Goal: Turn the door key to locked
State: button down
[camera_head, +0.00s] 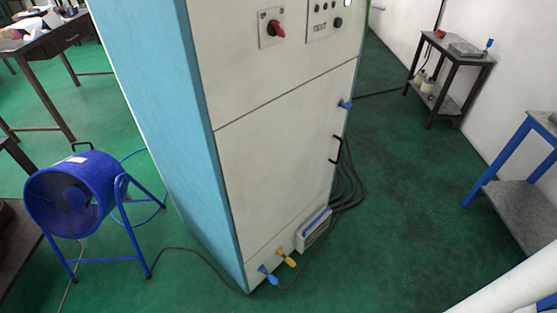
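A tall cabinet (275,135) with a pale front and a light blue side stands in the middle. A small blue piece (345,104) sticks out near the right edge of its front, above a black pull handle (337,150). It may be the door key, but it is too small to tell, and its turn position cannot be read. A red rotary knob (277,29) sits on a square plate high on the front. My gripper is not in view.
A blue valve handle (268,274) and a yellow one (286,258) stick out low on the cabinet. Dark cables (348,188) hang at its right edge. A blue fan (75,195) stands left. Right of the cabinet, the green floor (400,220) is mostly clear, with a dark side table (450,70) beyond.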

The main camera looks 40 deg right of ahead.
aim_at(346, 106)
jog(key=l+z, duration=0.4)
jog(key=i+l+z, duration=0.15)
jog(key=l+z, duration=0.25)
jog(key=i+l+z, duration=0.15)
jog(key=l+z, duration=0.25)
jog(key=j, duration=0.1)
